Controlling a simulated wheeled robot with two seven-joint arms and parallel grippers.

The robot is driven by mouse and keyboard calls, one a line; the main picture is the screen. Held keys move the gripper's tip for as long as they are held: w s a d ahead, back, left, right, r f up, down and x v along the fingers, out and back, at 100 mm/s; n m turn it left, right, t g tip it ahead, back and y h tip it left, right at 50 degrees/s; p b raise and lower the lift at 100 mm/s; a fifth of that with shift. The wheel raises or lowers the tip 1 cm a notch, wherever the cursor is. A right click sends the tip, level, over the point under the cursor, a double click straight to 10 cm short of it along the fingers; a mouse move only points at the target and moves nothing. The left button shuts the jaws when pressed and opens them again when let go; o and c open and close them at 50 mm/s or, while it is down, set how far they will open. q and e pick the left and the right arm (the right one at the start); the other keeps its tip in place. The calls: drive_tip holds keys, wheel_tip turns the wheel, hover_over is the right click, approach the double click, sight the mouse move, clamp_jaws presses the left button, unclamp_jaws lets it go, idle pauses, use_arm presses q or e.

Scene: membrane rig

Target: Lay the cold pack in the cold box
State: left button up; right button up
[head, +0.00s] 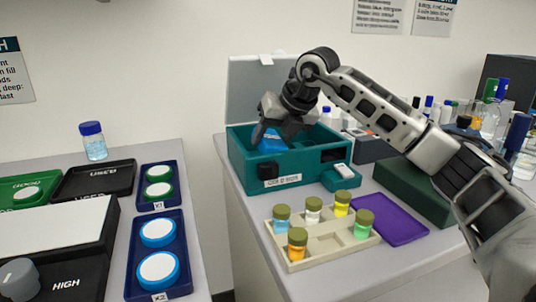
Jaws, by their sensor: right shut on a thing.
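The cold box (236,160) is a teal box with a labelled front and a grey lid (246,95) standing open at its back. It sits on the right-hand bench. My right gripper (275,133) points down over the left part of the box's opening and is shut on the blue cold pack (271,144). The pack shows between the fingers, at or just inside the opening. I cannot tell whether it touches the floor of the box. My left gripper is not in view.
A beige rack (334,251) with several capped vials and a purple tray (398,222) lie in front of the box. Bottles crowd the bench behind my right arm. A gap separates the left bench, with its blue trays (133,260) and white-topped device (60,226).

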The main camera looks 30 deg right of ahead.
drive_tip(key=shift+a+f, duration=0.15)
drive_tip(key=shift+f, duration=0.2)
drive_tip(key=shift+w+a+f, duration=0.15)
drive_tip(key=shift+f, duration=0.45)
drive_tip(key=shift+w+a+r+g+h+p, duration=0.15)
drive_tip(key=shift+r+g+h+p, duration=0.25)
drive_tip(key=shift+r+p, duration=0.25)
drive_tip(key=shift+w+n+g+h+p, duration=0.1)
drive_tip(key=shift+n+g+h+p, duration=0.2)
drive_tip(key=shift+g+h+p, duration=0.1)
drive_tip(key=shift+a+f+g+h, duration=0.1)
drive_tip(key=shift+f+g+h, duration=0.25)
drive_tip(key=shift+g+h, duration=0.05)
wheel_tip(320, 180, down, 2)
drive_tip(key=shift+f, duration=0.25)
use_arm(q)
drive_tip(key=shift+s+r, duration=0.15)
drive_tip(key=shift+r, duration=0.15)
use_arm(e)
drive_tip(key=shift+f, duration=0.15)
